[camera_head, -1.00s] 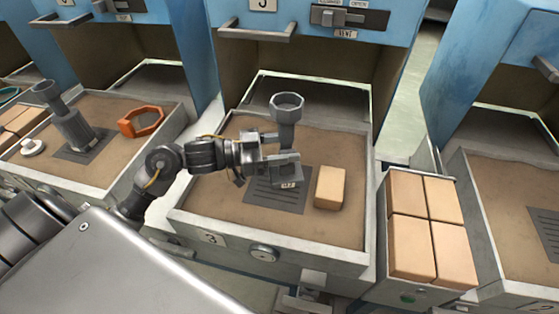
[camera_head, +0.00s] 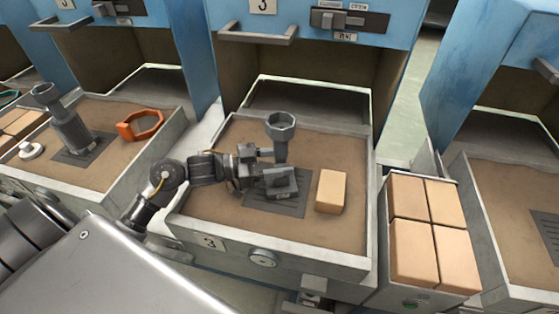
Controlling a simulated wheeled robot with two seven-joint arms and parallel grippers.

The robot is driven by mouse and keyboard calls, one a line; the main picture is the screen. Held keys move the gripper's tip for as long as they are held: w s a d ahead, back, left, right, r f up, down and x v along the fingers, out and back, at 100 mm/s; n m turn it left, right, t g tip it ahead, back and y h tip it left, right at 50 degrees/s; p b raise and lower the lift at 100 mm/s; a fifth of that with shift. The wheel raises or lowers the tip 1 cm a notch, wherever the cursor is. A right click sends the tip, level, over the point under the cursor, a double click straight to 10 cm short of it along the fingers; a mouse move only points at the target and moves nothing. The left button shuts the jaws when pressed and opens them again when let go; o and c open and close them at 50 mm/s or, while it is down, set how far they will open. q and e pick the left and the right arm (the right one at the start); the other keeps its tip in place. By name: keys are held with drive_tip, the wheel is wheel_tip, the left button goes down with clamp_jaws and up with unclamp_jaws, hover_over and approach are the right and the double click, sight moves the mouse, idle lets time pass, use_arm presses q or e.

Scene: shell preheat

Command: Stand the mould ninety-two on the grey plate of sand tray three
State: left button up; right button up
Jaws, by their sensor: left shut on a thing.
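The mould (camera_head: 281,152) is grey, with a wide octagonal cup on top of a narrow stem and a blocky lower part. It is upright over the grey plate (camera_head: 274,208) in sand tray three (camera_head: 300,258). My left gripper (camera_head: 268,170) reaches in from the left and is shut on the mould; its fingers hide part of it. I cannot tell whether the mould's base touches the plate. The plate's slotted front part shows below the mould. My right gripper is not in view.
A tan brick (camera_head: 331,191) lies on the sand just right of the plate. The left tray holds another grey mould (camera_head: 70,128), an orange ring (camera_head: 141,124) and a small white piece (camera_head: 31,148). A box of tan bricks (camera_head: 428,228) stands right of tray three.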

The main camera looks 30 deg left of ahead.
use_arm(q)
drive_tip(key=shift+f, duration=0.1)
drive_tip(key=o, duration=1.5)
drive_tip(key=v, duration=1.2)
